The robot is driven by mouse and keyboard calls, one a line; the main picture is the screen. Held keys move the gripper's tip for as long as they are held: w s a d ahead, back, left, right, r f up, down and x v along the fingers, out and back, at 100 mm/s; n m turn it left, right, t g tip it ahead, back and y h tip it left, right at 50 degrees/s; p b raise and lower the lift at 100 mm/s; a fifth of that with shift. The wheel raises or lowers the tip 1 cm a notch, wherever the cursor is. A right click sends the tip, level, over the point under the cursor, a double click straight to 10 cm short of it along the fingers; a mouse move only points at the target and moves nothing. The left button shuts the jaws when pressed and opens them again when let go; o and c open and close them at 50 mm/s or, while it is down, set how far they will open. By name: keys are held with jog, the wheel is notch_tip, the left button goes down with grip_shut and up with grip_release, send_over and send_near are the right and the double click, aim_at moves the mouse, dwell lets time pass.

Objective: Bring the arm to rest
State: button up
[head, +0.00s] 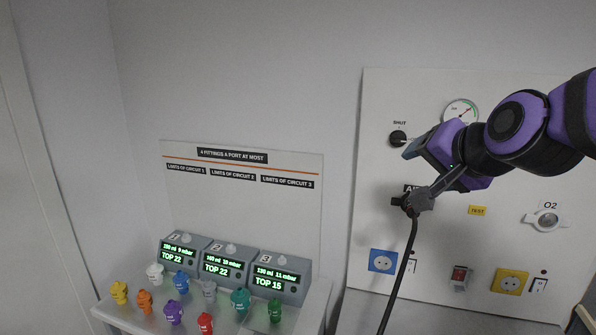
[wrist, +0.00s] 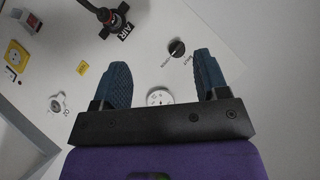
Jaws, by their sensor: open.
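My purple and black arm reaches in from the right in the head view. My gripper (wrist: 162,88) is open in the wrist view, with its two blue fingers apart and nothing between them. In the head view my gripper (head: 411,150) is in front of the wall panel (head: 375,200), near the black SHUT knob (head: 398,139). The knob also shows in the wrist view (wrist: 177,48), beyond and between the fingers. I cannot tell whether the gripper touches the panel.
A black hose plug (head: 418,201) sits at the AIR outlet below my gripper, its cable hanging down. A gauge (head: 460,112), an O2 outlet (head: 546,219) and sockets are on the panel. At lower left, a table (head: 318,300) bears three ventilators (head: 228,262) and several coloured fittings (head: 174,311).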

jog(key=s+d+f+n+g+h, duration=0.1)
jog(key=s+d+n+g, duration=0.2)
jog(key=s, duration=0.5)
jog(key=s+d+f+n+g+h, duration=0.1)
jog(key=s+d+f+n+g, duration=0.1)
jog(key=s, duration=0.7)
jog(key=d+n+g, duration=0.1)
jog(key=d+n, duration=0.1)
jog(key=d, duration=0.1)
jog(key=shift+d, duration=0.4)
jog(key=shift+s, duration=0.1)
